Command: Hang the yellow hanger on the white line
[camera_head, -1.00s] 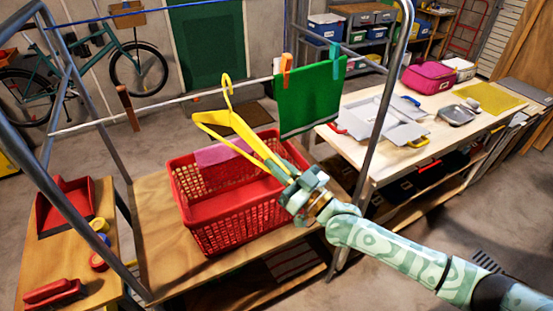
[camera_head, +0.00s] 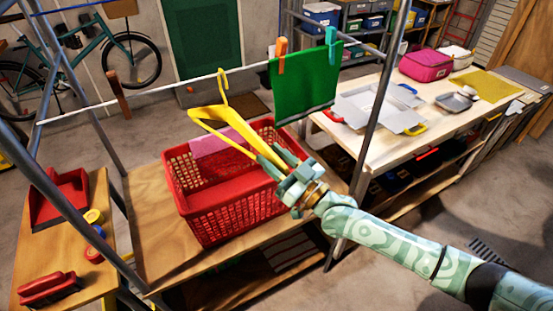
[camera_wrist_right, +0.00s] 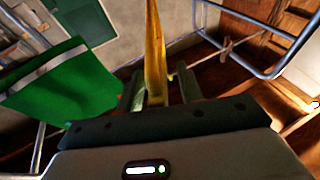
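The yellow hanger (camera_head: 232,124) hangs tilted at the white line (camera_head: 165,90). Its hook (camera_head: 222,82) crosses the line, with the curve's top just above it; the wrist view does not show the hook. My right gripper (camera_head: 273,159) is at the hanger's lower right end. Its fingers are spread on either side of the yellow bar, with a gap visible beside it. The wrist view also shows the hanger (camera_wrist_right: 155,50) between the parted fingers (camera_wrist_right: 160,90). My left gripper is out of view.
A green cloth (camera_head: 305,86) hangs right of the hanger on orange (camera_head: 281,55) and teal (camera_head: 331,48) pegs. A dark red peg (camera_head: 118,94) is on the line at left. A red basket (camera_head: 228,213) stands below. Metal frame poles (camera_head: 378,105) flank the line.

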